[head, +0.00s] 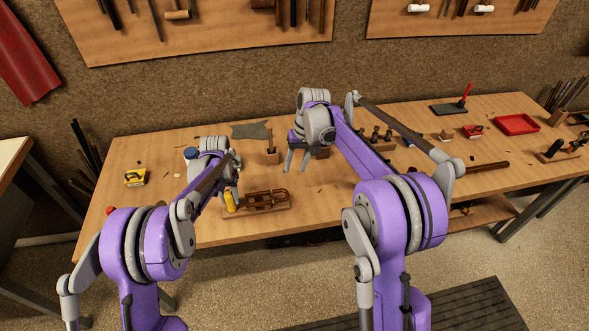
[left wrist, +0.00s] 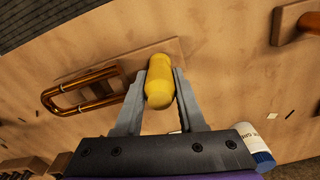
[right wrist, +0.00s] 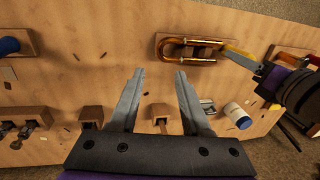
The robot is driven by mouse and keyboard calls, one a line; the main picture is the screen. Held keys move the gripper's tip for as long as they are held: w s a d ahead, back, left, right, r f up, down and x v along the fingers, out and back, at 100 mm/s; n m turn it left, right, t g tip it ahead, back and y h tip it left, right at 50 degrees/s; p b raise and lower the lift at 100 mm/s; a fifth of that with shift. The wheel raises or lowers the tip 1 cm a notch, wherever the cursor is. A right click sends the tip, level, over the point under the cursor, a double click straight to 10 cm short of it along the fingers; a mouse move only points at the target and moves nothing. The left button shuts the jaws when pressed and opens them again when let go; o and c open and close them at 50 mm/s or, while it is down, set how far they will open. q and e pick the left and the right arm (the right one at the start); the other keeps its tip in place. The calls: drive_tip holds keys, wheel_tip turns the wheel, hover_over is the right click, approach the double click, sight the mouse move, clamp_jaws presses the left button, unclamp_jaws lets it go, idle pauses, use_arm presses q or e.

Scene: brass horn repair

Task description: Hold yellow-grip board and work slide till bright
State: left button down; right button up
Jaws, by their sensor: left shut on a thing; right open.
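A wooden board (head: 284,207) lies near the table's front edge, with a copper-coloured U-shaped slide (head: 262,199) on it; the slide also shows in the right wrist view (right wrist: 178,42). Its yellow grip (left wrist: 159,88) is at the board's end and shows in the head view (head: 231,202). My left gripper (left wrist: 160,74) is shut on the yellow grip, one finger on each side. My right gripper (head: 297,160) is open and empty above the table, behind and right of the slide; its spread fingers show in the right wrist view (right wrist: 160,73).
A white bottle with a blue cap (right wrist: 236,112) stands near the left arm. A wooden block with a handle (head: 271,154) is behind the board. A yellow object (head: 135,177) lies at far left; a red tray (head: 517,125) is at far right. Small dark bits dot the table.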

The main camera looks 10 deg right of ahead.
sight(288, 193)
idle(0.5)
drive_tip(key=f, duration=0.4)
drive_tip(key=a+f, duration=0.1)
drive_tip(key=f, duration=0.3)
drive_tip(key=a+f, duration=0.1)
drive_tip(key=f, duration=0.2)
drive_tip(key=shift+a+f, duration=0.15)
drive_tip(key=shift+f, duration=0.25)
clamp_jaws()
idle(0.9)
